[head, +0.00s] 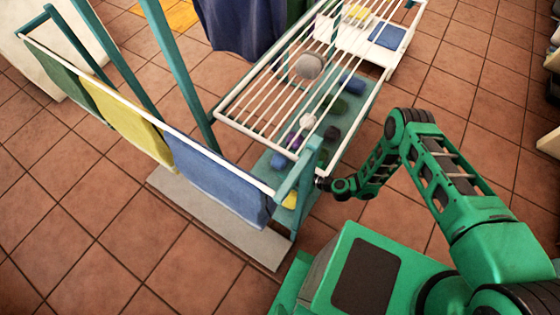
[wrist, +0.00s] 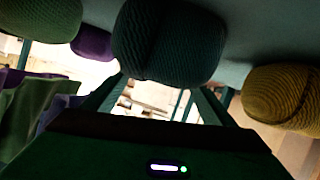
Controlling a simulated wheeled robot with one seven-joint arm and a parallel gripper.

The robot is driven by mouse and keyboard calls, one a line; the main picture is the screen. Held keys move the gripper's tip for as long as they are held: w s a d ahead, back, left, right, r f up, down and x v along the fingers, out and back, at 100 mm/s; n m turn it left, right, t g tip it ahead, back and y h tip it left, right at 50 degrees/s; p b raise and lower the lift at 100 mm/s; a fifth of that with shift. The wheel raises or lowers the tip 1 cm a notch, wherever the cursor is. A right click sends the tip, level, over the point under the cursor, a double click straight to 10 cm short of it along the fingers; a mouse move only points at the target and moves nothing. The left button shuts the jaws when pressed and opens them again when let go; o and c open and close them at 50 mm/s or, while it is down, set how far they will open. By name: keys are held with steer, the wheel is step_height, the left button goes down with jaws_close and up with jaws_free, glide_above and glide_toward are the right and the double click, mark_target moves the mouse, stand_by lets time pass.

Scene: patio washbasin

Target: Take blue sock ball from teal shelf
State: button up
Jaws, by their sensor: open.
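The teal shelf (head: 262,188) is the low board under the white wire rack, with several sock balls on it. A blue sock ball (head: 279,161) lies near its front end; another blue ball (head: 350,82) lies farther back. My gripper (head: 322,183) is at the shelf's right edge, low, partly hidden by the frame. In the wrist view its fingers (wrist: 157,100) are apart, with a dark blue-green ball (wrist: 168,42) just ahead; it may be the nearer blue one. I cannot tell whether they touch it. The wrist view appears upside down.
A yellow ball (wrist: 282,98) and a green ball (wrist: 40,18) flank it, with a purple one (wrist: 93,43) beyond. The wire rack (head: 245,122) covers the shelf from above. Towels hang at the left, including a blue one (head: 215,180).

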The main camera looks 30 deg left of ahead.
mark_target(284, 162)
steer(key=shift+x, duration=2.35)
steer(key=shift+w+d+f, duration=0.1)
steer(key=shift+d+f, duration=0.05)
steer(key=c, duration=1.1)
